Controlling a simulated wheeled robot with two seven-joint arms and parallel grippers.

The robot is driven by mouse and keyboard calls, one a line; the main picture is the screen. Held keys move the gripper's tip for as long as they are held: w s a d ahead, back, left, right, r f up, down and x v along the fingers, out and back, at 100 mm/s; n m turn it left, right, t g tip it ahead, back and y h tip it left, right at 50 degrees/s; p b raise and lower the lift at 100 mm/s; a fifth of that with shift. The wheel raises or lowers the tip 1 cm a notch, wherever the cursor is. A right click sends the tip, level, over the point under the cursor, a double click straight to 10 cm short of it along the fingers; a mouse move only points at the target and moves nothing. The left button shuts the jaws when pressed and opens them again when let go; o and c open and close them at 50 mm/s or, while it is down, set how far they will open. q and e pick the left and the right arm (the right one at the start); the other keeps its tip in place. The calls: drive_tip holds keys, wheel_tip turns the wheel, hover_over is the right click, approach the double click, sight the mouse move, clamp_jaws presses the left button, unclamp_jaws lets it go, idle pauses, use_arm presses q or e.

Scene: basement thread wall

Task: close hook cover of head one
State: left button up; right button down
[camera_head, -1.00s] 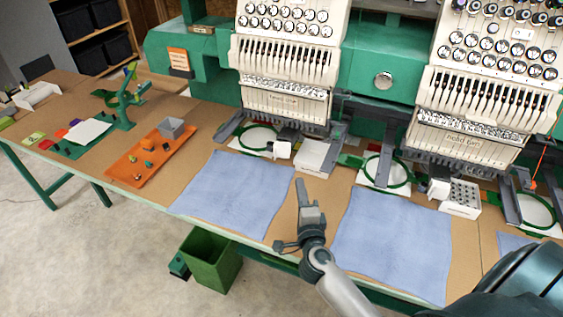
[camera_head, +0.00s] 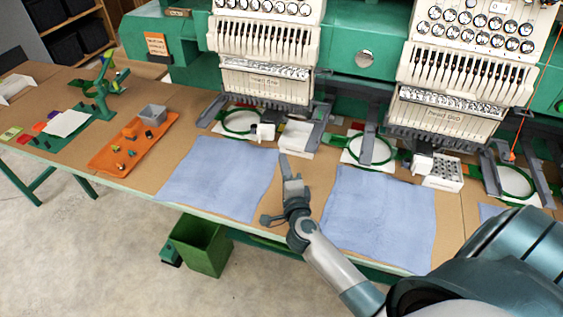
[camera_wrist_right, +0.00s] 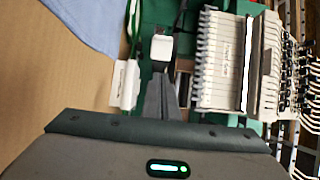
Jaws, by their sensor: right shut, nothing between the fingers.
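My left gripper is not in view.
Blue cloths (camera_head: 220,176) lie on the table on both sides of my right gripper. Head two (camera_head: 450,115) stands to the right, with a white holed block (camera_head: 443,171) below it. An orange tray (camera_head: 133,145) lies at left. A green bin (camera_head: 203,245) stands on the floor.

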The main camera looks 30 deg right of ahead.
sight(260, 139)
drive_tip(key=w+p, duration=0.1)
drive_tip(key=w, duration=0.8)
drive_tip(key=shift+w+d, duration=0.1)
drive_tip(key=shift+w, duration=0.25)
drive_tip(key=shift+w+a, duration=0.2)
drive_tip(key=shift+a, duration=0.1)
drive_tip(key=shift+w+a+h, duration=0.1)
drive_tip(key=shift+h, duration=0.2)
drive_tip(key=shift+w+a+m+g+h, duration=0.3)
drive_tip(key=shift+m+g+h, duration=0.2)
drive_tip(key=shift+m+h, duration=0.2)
drive_tip(key=shift+w+a+m+g+h+b, duration=0.25)
drive_tip(key=shift+w+m+g+h+b, duration=0.35)
drive_tip(key=shift+m+g+h, duration=0.5)
drive_tip(key=shift+t, duration=0.3)
